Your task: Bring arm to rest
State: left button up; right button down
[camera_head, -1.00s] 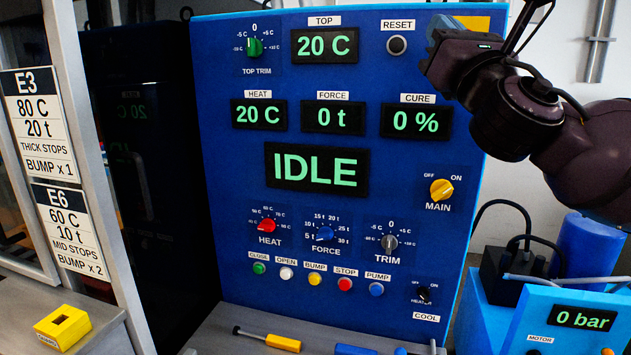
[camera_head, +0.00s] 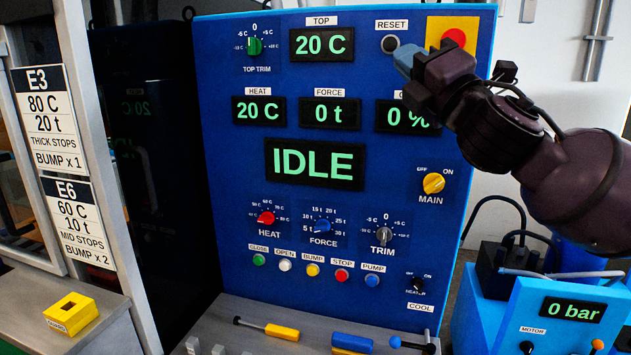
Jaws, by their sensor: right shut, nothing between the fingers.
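My right gripper (camera_head: 408,62) is in front of the upper right of the blue control panel (camera_head: 225,185), just below the RESET button (camera_head: 389,44). Its fingertips are shut with nothing between them. I cannot tell whether they touch the panel. My right arm comes in from the right edge and hides part of the CURE display (camera_head: 407,117). The red emergency button (camera_head: 453,39) on its yellow plate shows above the gripper. The big display (camera_head: 315,165) reads IDLE. The yellow MAIN knob (camera_head: 433,183) is below the arm. My left gripper is not in view.
A blue pump unit (camera_head: 530,310) reading 0 bar stands at lower right. A yellow block (camera_head: 71,313) sits at lower left. Two recipe signs (camera_head: 50,118) hang on the left post.

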jog(key=d+f+m+g+h, duration=0.1)
jog(key=d+f+m+h, duration=0.25)
jog(key=f+m, duration=1.15)
jog(key=d+f+m+g+h, duration=0.2)
jog(key=d+f+m+h, duration=0.3)
jog(key=f, duration=2)
jog(key=s+d+f+m+g+h, duration=0.1)
jog(key=s+d+f+m+g, duration=0.2)
jog(key=s+f, duration=1)
jog(key=s+d+f+m+g+h, duration=0.2)
jog(key=s+f+m, duration=0.4)
jog(key=s+f, duration=0.7)
notch_tip(320, 180, down, 2)
jog(key=shift+s+d+f+g, duration=0.2)
jog(key=shift+d+g, duration=0.2)
jog(key=shift+d, duration=0.2)
